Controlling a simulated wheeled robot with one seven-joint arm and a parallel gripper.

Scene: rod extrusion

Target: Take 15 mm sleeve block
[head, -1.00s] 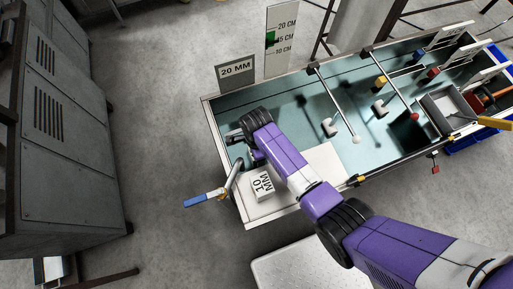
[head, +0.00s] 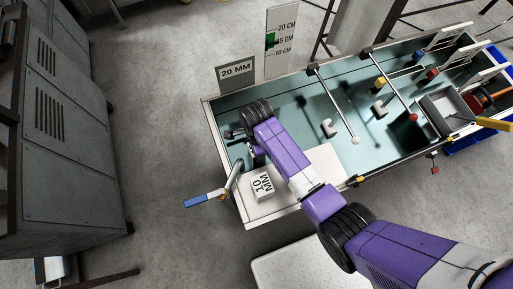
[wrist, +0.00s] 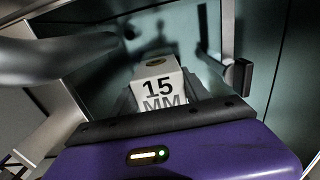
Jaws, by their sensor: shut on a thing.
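The 15 mm sleeve block (wrist: 157,80) is a white block with dark "15 MM" lettering and a round, brownish mark on its top, seen in the wrist view. My gripper (wrist: 160,92) is shut on it, with grey fingers at its two sides. In the head view my gripper (head: 240,140) is at the left end of the teal-floored tray (head: 345,95), mostly hidden by my purple wrist. The block cannot be made out clearly there. Whether it touches the tray floor is unclear.
A white "10 MM" block (head: 262,187) stands on a pale panel (head: 318,165) near my forearm. A curved metal handle with a blue grip (head: 205,197) is at the tray's near left corner. A "20 MM" sign (head: 236,72) stands behind. Rods (head: 335,103) cross the tray to the right.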

